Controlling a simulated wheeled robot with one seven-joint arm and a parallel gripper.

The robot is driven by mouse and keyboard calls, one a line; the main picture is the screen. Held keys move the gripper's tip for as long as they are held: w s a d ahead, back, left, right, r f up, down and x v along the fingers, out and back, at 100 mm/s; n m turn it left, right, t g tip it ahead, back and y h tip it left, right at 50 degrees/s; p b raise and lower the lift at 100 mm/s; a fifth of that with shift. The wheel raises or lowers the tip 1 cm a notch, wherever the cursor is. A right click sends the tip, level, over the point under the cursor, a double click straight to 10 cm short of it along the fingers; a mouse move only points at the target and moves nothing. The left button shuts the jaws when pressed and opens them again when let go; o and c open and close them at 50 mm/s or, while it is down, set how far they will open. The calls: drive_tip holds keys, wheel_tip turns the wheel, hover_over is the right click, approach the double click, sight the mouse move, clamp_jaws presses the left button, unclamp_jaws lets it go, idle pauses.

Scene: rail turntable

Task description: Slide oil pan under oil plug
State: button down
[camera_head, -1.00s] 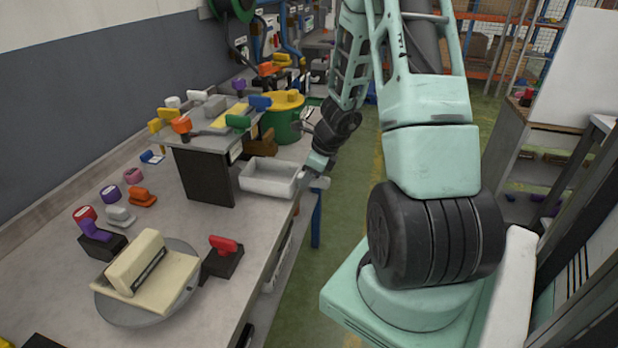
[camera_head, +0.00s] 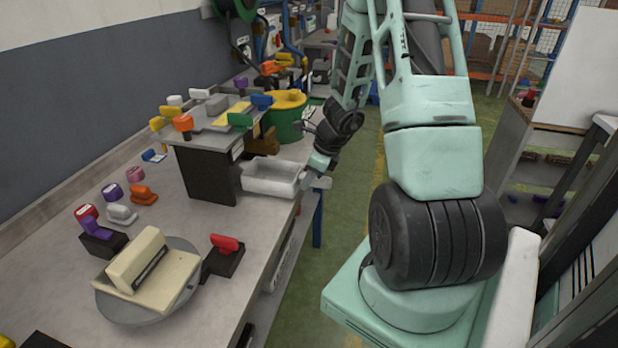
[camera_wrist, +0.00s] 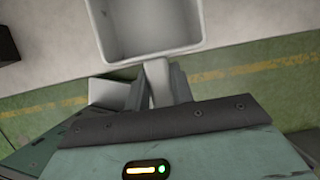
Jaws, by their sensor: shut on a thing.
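The oil pan is a light grey open rectangular tray (camera_head: 271,178) on the bench's front edge, beside a dark stand. In the wrist view the empty pan (camera_wrist: 150,28) fills the top middle, its short pale handle (camera_wrist: 157,82) pointing down between my fingers. My gripper (camera_head: 307,180) is at the pan's right end in the head view. In the wrist view my gripper (camera_wrist: 160,85) is shut on that handle. I cannot pick out the oil plug for certain in either view.
A dark stand with a grey top (camera_head: 210,140) carries several coloured knobs left of the pan. A green pot with a yellow lid (camera_head: 286,115) stands behind. A round turntable (camera_head: 125,312) with a cream block is at the near left. The green floor (camera_head: 345,220) beside the bench is clear.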

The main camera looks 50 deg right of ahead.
drive_tip(key=shift+f, duration=0.3)
drive_tip(key=c, duration=1.1)
unclamp_jaws()
drive_tip(key=p+v, duration=0.3)
drive_tip(key=v, duration=1.4)
drive_tip(key=shift+r+p, duration=0.2)
drive_tip(key=shift+p, duration=0.1)
